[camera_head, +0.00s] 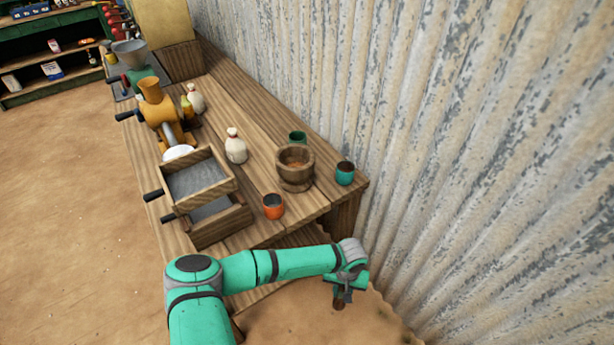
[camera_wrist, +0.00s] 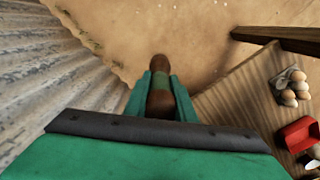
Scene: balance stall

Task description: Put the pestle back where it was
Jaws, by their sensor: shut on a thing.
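My gripper (camera_head: 345,292) is off the near end of the wooden table, over the dirt floor. It is shut on the pestle (camera_wrist: 160,72), a brown rod with a greenish band, whose end sticks out beyond the fingers in the wrist view. In the head view the pestle (camera_head: 339,303) shows only as a small dark end below the fingers. The wooden mortar (camera_head: 295,178) stands upright on the table near its right end, with brown stuff in it and no pestle. It is apart from my gripper.
Teal cups (camera_head: 345,173) (camera_head: 297,138) and an orange cup (camera_head: 273,207) stand close around the mortar. Wooden trays (camera_head: 200,178), a yellow grinder (camera_head: 160,107) and white sacks (camera_head: 236,147) stand farther left. A corrugated wall (camera_head: 450,130) runs along the right.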

